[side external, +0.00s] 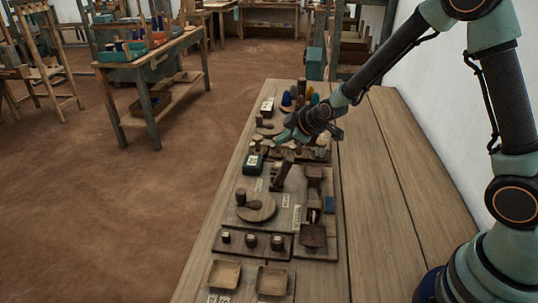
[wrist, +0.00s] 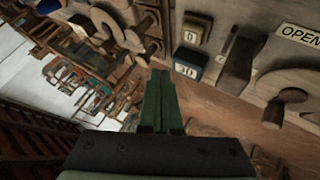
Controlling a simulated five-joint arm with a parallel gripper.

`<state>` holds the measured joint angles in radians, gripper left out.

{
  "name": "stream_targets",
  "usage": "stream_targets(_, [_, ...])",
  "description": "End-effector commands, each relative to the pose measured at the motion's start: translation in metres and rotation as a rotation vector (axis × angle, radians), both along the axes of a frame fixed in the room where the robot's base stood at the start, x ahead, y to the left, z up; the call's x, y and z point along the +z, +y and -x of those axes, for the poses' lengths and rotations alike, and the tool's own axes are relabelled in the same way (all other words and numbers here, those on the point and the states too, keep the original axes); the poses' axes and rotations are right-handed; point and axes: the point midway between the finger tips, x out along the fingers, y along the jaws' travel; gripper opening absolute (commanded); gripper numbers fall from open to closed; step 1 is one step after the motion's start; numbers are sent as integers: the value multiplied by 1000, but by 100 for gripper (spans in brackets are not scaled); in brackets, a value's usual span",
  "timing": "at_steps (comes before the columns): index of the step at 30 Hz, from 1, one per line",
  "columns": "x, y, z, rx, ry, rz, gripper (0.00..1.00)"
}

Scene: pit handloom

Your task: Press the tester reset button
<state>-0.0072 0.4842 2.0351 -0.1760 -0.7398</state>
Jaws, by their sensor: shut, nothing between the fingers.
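My gripper (side external: 284,136) is shut and empty, held above the far half of the fixture board in the side view. In the wrist view its green fingers (wrist: 160,75) lie together, pointing toward the fixtures. A small dark teal block with a white numbered label (side external: 253,163) sits at the board's left edge, just nearer the camera than my gripper. The wrist view shows two small numbered blocks, a brown one (wrist: 195,30) and a blue one (wrist: 187,67), right of the fingertips and apart from them. I cannot tell which part is the tester reset button; no label naming it is readable.
A wooden lever (side external: 282,174) stands up near the gripper. A round wooden dial (side external: 256,207), a row of knobs (side external: 250,241) and two shallow trays (side external: 224,274) lie nearer the camera. The right side of the bench (side external: 370,220) is clear.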

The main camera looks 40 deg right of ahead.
Motion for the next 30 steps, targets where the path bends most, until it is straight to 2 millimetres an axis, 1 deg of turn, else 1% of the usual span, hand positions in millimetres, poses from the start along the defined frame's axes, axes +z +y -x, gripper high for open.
stream_targets(1, [-9, 0, 0, 0, 4, 0, 0])
stream_targets(6, [-30, 0, 1, 0, 3, 0, 0])
stream_targets(12, [-47, 0, 0, 0, 1, 0, 0])
stream_targets(18, [-52, 0, 0, 0, -1, 0, 0])
stream_targets(30, [-52, 0, 0, 0, -1, 0, 0])
